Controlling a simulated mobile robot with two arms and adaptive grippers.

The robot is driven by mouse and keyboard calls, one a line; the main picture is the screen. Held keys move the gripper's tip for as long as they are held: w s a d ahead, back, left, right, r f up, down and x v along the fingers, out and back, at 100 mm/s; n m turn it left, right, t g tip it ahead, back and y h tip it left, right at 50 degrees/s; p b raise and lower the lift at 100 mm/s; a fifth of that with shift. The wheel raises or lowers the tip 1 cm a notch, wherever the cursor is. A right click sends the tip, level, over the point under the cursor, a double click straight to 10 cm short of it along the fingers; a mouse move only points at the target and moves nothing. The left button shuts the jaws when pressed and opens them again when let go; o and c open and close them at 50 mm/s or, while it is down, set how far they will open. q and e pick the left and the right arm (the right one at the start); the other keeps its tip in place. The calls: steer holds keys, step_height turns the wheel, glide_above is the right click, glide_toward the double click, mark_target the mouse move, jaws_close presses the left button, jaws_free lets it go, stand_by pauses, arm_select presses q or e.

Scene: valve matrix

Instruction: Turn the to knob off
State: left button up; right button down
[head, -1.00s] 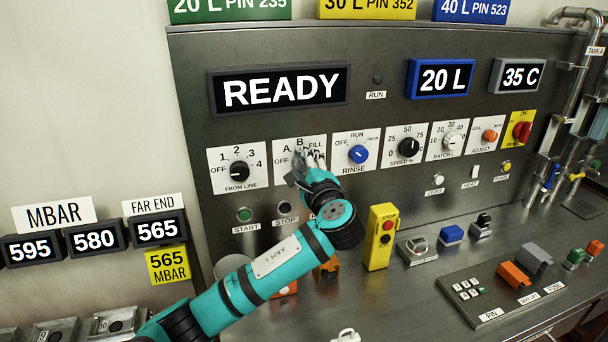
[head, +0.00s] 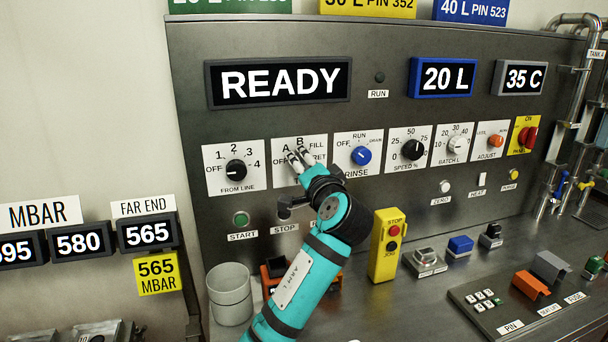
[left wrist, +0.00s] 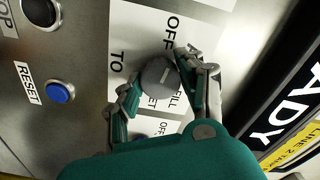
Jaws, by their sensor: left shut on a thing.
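The TO knob shows in the left wrist view as a round grey knob (left wrist: 157,76) with a short pale mark on its face. Its white plate (left wrist: 203,17) carries OFF, TO, FILL and RET labels; I cannot tell exactly which label the mark points at. My left gripper (left wrist: 158,82) is shut on the knob, one finger on each side. In the head view my left gripper (head: 299,158) covers the knob and part of its plate (head: 281,148), with A, B and FILL showing above. My right gripper is not in view.
The FROM LINE knob (head: 236,170) is left of it and the blue RINSE knob (head: 362,156) right. The START button (head: 241,219) sits below. A grey cup (head: 230,296) and a yellow STOP/JOG box (head: 385,245) stand on the bench. The display (head: 280,81) reads READY.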

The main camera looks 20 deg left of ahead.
arm_select(q)
steer(key=shift+f+n+b, duration=0.2)
steer(key=shift+n+b, duration=0.25)
steer(key=shift+n, duration=0.35)
steer(key=o, duration=1.2)
steer(key=shift+r, duration=0.1)
steer(key=v, duration=0.7)
steer(key=shift+s+d, duration=0.2)
steer(key=shift+s, duration=0.05)
